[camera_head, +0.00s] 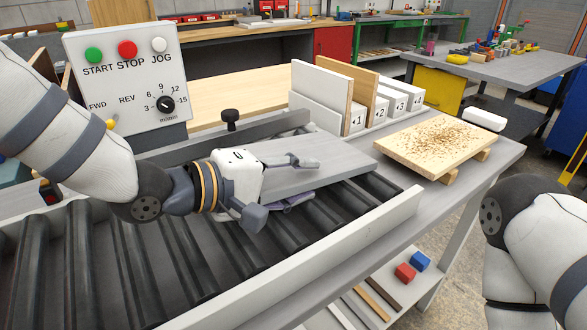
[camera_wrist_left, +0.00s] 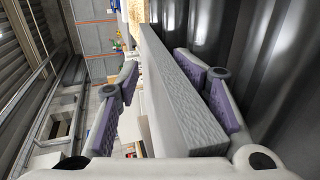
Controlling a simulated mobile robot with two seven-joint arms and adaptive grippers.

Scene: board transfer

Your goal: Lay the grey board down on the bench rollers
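The grey board (camera_head: 335,157) lies about flat over the bench rollers (camera_head: 282,228); whether its underside fully rests on them is hidden. My left gripper (camera_head: 308,180) is at the board's near left end, with one finger above the board and the other low by its front edge. In the left wrist view the board (camera_wrist_left: 185,95) stands between the fingers of the left gripper (camera_wrist_left: 158,75). A clear gap shows between one finger and the board; the other finger is close to it or touching. The gripper is open. My right gripper is out of view; only my right arm shows.
A control box (camera_head: 127,75) with buttons stands at the back left. A speckled wooden board (camera_head: 432,146) lies on blocks at the right. A pale side rail (camera_head: 300,265) runs along the rollers' front.

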